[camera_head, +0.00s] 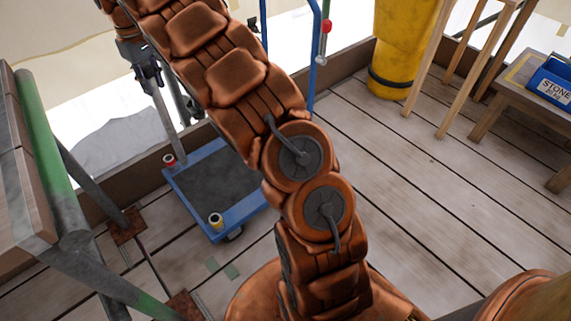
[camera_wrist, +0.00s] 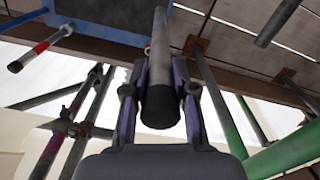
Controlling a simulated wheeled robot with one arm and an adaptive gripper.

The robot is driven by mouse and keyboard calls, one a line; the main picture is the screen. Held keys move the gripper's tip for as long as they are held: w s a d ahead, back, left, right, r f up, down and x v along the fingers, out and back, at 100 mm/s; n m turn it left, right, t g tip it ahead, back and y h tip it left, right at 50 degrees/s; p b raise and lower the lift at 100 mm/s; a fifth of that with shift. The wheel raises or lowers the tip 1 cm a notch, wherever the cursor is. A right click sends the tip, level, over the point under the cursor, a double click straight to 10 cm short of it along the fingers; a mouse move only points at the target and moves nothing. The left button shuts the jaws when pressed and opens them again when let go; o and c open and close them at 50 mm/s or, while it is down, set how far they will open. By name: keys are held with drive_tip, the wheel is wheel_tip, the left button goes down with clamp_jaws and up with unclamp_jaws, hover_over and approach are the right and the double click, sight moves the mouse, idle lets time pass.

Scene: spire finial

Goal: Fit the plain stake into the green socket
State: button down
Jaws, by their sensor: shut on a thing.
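My gripper (camera_wrist: 160,72) is shut on the plain stake (camera_wrist: 161,108), a grey rod with a dark end and no coloured band, in the wrist view. One finger presses each side, and the far part of the stake points away from the wrist. In the head view my gripper (camera_head: 146,72) is small at the upper left, with the stake (camera_head: 161,115) slanting down from it above the trolley's far corner. I cannot make out a green socket in either view.
A blue trolley (camera_head: 236,219) on the plank floor carries a red-banded post (camera_head: 170,160) and a yellow-banded one (camera_head: 216,221). A green-painted scaffold pole (camera_head: 45,150) stands left. A yellow chute (camera_head: 402,50) and wooden bench (camera_head: 520,85) are right. Floor at centre right is clear.

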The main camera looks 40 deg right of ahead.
drive_tip(key=s+d+f+p, duration=0.2)
drive_tip(key=d+f, duration=0.1)
drive_tip(key=d, duration=0.6)
drive_tip(key=s+d+f+p, duration=0.2)
drive_tip(key=d+p, duration=0.1)
drive_tip(key=d, duration=0.6)
drive_tip(key=s+d+f+p, duration=0.2)
drive_tip(key=d+f, duration=0.1)
drive_tip(key=d, duration=0.5)
drive_tip(key=s+d+f+p, duration=0.3)
drive_tip(key=s+d+f, duration=0.3)
drive_tip(key=s+d, duration=0.35)
wheel_tip(320, 180, down, 9)
drive_tip(key=shift+w+d+m+b, duration=0.15)
drive_tip(key=shift+d+m+b, duration=0.15)
drive_tip(key=shift+d+b, duration=0.15)
drive_tip(key=c, duration=0.9)
unclamp_jaws()
drive_tip(key=shift+r, duration=0.1)
drive_tip(key=shift+c, duration=0.2)
